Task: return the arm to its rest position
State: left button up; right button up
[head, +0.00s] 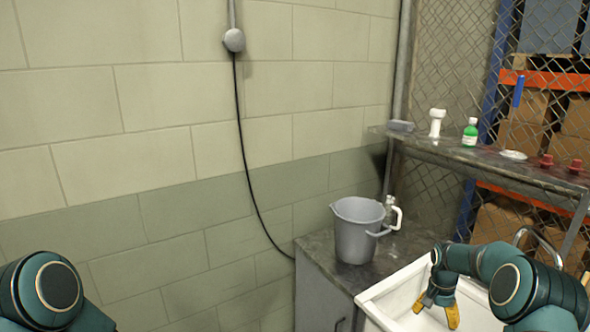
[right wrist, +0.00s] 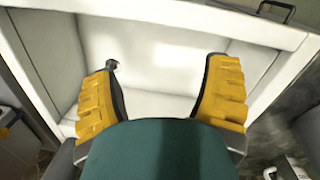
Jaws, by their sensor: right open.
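My right arm (head: 478,262) comes in from the lower right in the head view, bent at the elbow. Its yellow-fingered right gripper (head: 437,310) points down over the white sink (head: 388,291). In the right wrist view the right gripper (right wrist: 161,88) is open, with its two fingers well apart and nothing between them. The white sink basin (right wrist: 150,45) fills the space beyond the fingers. Part of my left arm (head: 50,290) shows at the lower left of the head view, but its gripper is out of view.
A grey pitcher (head: 355,232) stands on the dark counter (head: 318,245) left of the sink. A shelf (head: 480,160) above carries a green bottle (head: 470,133), a white fitting (head: 436,122) and red knobs (head: 575,166). A black cable (head: 243,150) hangs down the wall.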

jog(key=s+a+f+n+t+y+b, duration=0.1)
jog(key=s+a+f, duration=0.25)
jog(key=a, duration=0.35)
jog(key=s+a+f+n+y+b, duration=0.1)
jog(key=s+a+f+n, duration=0.1)
jog(key=a+f, duration=0.45)
jog(key=s+a+f+n+t+y+b, duration=0.1)
jog(key=s+a+f, duration=0.15)
jog(key=a, duration=0.55)
jog(key=s+a+f+n+b, duration=0.1)
jog(key=s+a+f, duration=0.1)
jog(key=s+a, duration=0.4)
jog(key=s+a+f+n+t+y+b, duration=0.1)
jog(key=s+a, duration=0.5)
jog(key=s, duration=0.6)
jog(key=shift+a+f+n, duration=0.2)
jog(key=shift+f+n, duration=0.2)
jog(key=shift+n, duration=0.2)
